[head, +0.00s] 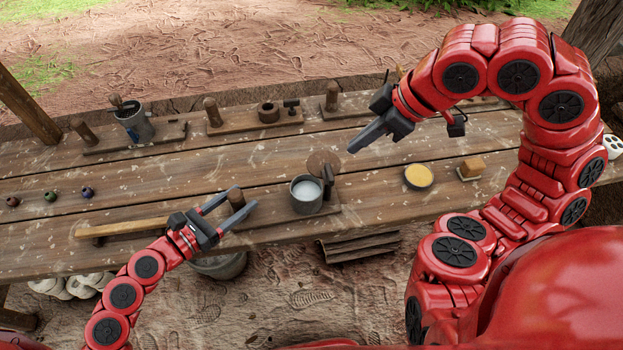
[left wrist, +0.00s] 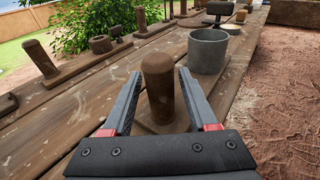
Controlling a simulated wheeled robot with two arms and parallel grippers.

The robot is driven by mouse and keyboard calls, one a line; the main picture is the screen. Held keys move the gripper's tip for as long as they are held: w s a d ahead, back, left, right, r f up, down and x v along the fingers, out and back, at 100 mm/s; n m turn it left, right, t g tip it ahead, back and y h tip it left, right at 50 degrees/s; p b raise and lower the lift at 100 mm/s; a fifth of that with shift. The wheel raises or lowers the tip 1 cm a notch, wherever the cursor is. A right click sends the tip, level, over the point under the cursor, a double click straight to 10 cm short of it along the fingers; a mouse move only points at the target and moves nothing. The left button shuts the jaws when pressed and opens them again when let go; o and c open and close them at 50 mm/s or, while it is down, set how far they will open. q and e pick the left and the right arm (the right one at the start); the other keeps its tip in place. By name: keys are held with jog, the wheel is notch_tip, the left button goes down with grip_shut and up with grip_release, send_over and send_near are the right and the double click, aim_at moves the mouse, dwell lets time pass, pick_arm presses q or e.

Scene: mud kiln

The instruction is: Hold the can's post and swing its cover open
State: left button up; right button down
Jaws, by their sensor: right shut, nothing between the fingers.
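A grey metal can (head: 307,194) stands on a wooden base on the table, its top uncovered and something pale inside. A round brown cover (head: 323,163) stands raised behind its rim. A brown wooden post (head: 236,198) rises left of the can. My left gripper (head: 241,197) is open, with its fingers on either side of the post. In the left wrist view the post (left wrist: 160,88) stands upright between the fingers with gaps beside it, and the can (left wrist: 207,50) is beyond. My right gripper (head: 352,149) is shut and empty, above the table, behind and right of the can.
A yellow-topped round dish (head: 418,177) and a small block (head: 472,168) lie to the right. A long wooden handle (head: 121,227) lies left of my left gripper. Other posts and a cup (head: 132,120) stand along the back. Small balls (head: 50,196) lie far left.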

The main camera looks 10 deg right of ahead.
pick_arm(q)
jog(key=shift+o, duration=0.8)
jog(key=shift+a, duration=0.1)
jog(key=shift+s+a, duration=0.2)
jog(key=shift+a, duration=0.1)
jog(key=v, duration=1.1)
jog(key=shift+s, duration=0.15)
